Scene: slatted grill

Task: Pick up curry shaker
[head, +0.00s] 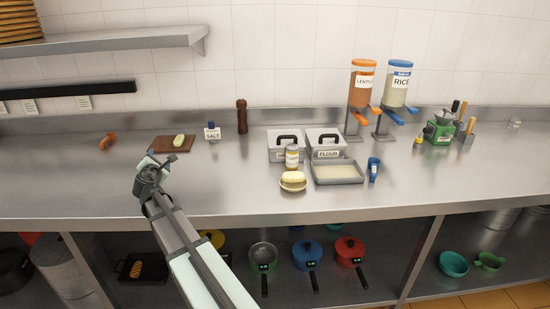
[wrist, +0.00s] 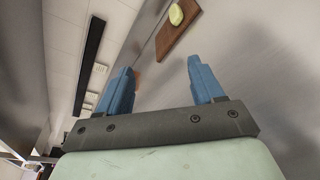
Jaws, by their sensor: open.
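A small labelled jar (head: 292,157) with a brownish-yellow body stands in front of the lidded bins, right of centre in the head view. It may be the curry shaker, but its label is too small to read. A salt shaker (head: 212,132) with a dark cap and a sign reading SALT stands further left, near the back. My gripper (head: 156,162) is over the left part of the counter, well left of the jar. In the wrist view, its two blue fingers (wrist: 160,74) are spread, with nothing between them. The jar is not in the wrist view.
A cutting board (head: 174,148) with a pale green item lies behind my gripper; it also shows in the wrist view (wrist: 172,36). Bins (head: 327,152), a shallow tray (head: 339,181), a bowl (head: 293,187) and a blue bottle (head: 374,168) surround the jar. Counter between gripper and jar is clear.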

